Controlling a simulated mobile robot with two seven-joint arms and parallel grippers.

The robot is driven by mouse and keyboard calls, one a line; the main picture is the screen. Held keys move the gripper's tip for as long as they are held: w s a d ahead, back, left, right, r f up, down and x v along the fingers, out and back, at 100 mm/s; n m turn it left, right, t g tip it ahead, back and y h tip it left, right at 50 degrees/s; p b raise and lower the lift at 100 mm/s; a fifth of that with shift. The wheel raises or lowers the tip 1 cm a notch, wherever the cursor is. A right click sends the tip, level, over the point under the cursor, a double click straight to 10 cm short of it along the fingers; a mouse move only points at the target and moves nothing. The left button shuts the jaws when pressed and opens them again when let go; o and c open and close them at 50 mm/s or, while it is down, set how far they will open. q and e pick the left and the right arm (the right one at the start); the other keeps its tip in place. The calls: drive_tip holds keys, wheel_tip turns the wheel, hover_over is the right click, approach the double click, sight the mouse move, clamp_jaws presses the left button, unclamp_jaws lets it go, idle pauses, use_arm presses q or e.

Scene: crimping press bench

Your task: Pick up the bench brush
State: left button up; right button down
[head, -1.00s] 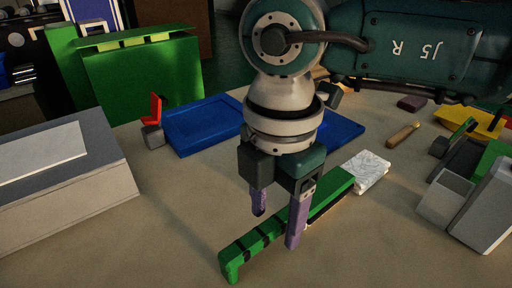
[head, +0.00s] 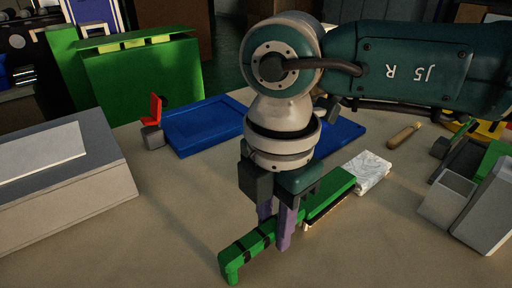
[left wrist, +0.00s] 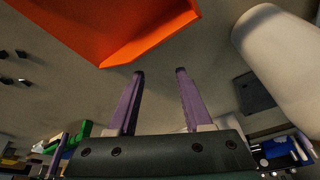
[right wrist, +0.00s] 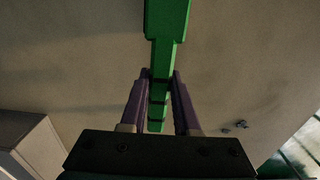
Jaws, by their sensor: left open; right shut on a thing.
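The green bench brush (head: 245,248) with black bands on its handle lies slantwise on the bench top. Its head, with pale bristles just showing along the lower edge, points to the far right. My right gripper (head: 275,236) comes down from above and is shut on the handle. In the right wrist view its purple fingers (right wrist: 160,76) sit on both sides of the green brush (right wrist: 167,22). My left gripper (left wrist: 160,71) shows only in its own wrist view, open with nothing between its fingers.
A blue tray (head: 200,127) is behind, and a wooden-handled tool (head: 404,136) lies to the right. Grey boxes (head: 445,198) stand at the right.

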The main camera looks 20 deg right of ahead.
idle(0.4)
use_arm(q)
drive_tip(key=shift+r, duration=0.2)
use_arm(e)
drive_tip(key=shift+r, duration=0.6)
use_arm(q)
wheel_tip(320, 180, up, 3)
drive_tip(key=p, duration=0.3)
drive_tip(key=shift+d+f, duration=0.1)
drive_tip(key=shift+f, duration=0.05)
use_arm(e)
wheel_tip(320, 180, up, 19)
drive_tip(key=c, duration=1.2)
unclamp_jaws()
clamp_jaws()
